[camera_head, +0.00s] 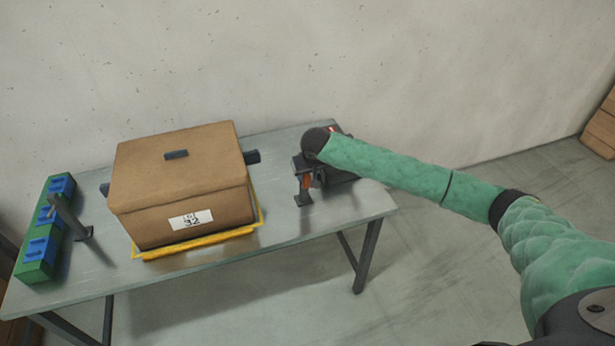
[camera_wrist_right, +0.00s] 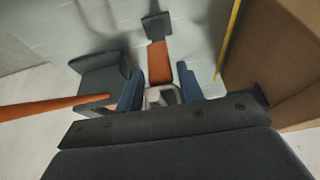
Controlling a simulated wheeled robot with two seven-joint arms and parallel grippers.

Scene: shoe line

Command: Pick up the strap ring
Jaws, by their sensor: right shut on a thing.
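In the right wrist view, my right gripper (camera_wrist_right: 160,92) has its two blue fingers on either side of a small light-grey piece, which looks like the strap ring (camera_wrist_right: 162,97). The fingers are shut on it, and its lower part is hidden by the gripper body. An orange strap (camera_wrist_right: 160,62) runs from beside the ring to a dark post (camera_wrist_right: 157,25). In the head view, my right arm reaches to the table's right end, where the strap shows as a small orange patch (camera_head: 317,180). The ring cannot be made out there. My left gripper is in neither view.
A closed brown carton (camera_head: 180,180) stands on a yellow-edged base (camera_head: 200,242) at the table's middle. A green rack with blue parts (camera_head: 40,250) lies at the left end. A dark box (camera_wrist_right: 95,80) stands beside the gripper. The table's (camera_head: 375,205) front right corner is clear.

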